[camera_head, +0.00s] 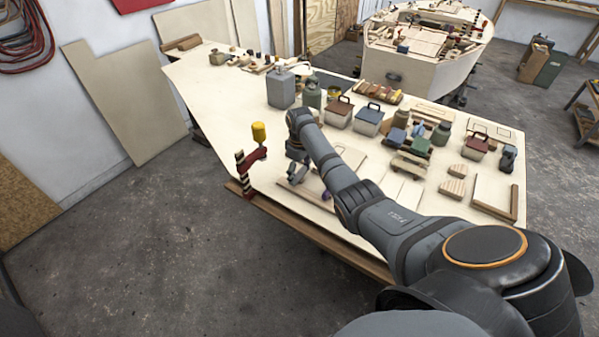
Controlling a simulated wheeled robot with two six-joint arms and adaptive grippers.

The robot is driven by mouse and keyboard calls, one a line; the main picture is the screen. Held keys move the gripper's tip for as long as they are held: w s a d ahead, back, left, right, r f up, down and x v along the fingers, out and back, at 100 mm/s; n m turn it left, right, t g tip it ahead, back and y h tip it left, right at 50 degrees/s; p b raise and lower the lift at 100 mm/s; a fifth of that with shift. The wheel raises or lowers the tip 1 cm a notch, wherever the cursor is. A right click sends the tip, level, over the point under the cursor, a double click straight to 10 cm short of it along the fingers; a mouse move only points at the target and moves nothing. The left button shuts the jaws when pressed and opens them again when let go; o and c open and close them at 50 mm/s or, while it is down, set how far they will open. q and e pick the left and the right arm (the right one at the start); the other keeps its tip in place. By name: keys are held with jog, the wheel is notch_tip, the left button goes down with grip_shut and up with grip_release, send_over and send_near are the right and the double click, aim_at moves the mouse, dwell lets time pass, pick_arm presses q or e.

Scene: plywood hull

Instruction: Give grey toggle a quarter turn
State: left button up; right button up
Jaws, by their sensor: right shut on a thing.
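My right arm reaches in from the lower right over the plywood bench (215,110). Its gripper (296,178) points down at the bench's near edge, close to the right of a red clamp with a yellow handle. The gripper is shut on a small grey part low between its fingers, which I take to be the grey toggle. The fingers and the wrist hide most of it, so its turn angle cannot be told. My left gripper is not in view.
The red clamp (250,158) stands upright at the near edge, its yellow handle (259,132) raised. A grey canister (281,91), toolboxes (368,123) and several jars and wood pieces crowd the bench behind and right of my gripper. The bench's left part is mostly clear.

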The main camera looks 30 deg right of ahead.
jog(key=m+p, duration=0.2)
jog(key=m, duration=0.1)
jog(key=shift+r+p, duration=0.25)
jog(key=shift+p, duration=0.1)
jog(key=m+p, duration=0.2)
jog(key=m, duration=0.2)
jog(key=shift+f+m, duration=0.1)
jog(key=shift+m, duration=0.3)
jog(key=m+p, duration=0.1)
jog(key=m, duration=0.3)
jog(key=shift+m+p, duration=0.3)
jog(key=shift+p, duration=0.05)
jog(key=m+p, duration=0.1)
jog(key=m, duration=0.3)
jog(key=shift+m, duration=0.6)
jog(key=o, duration=1.1)
jog(key=shift+f, duration=0.1)
jog(key=shift+o, duration=0.2)
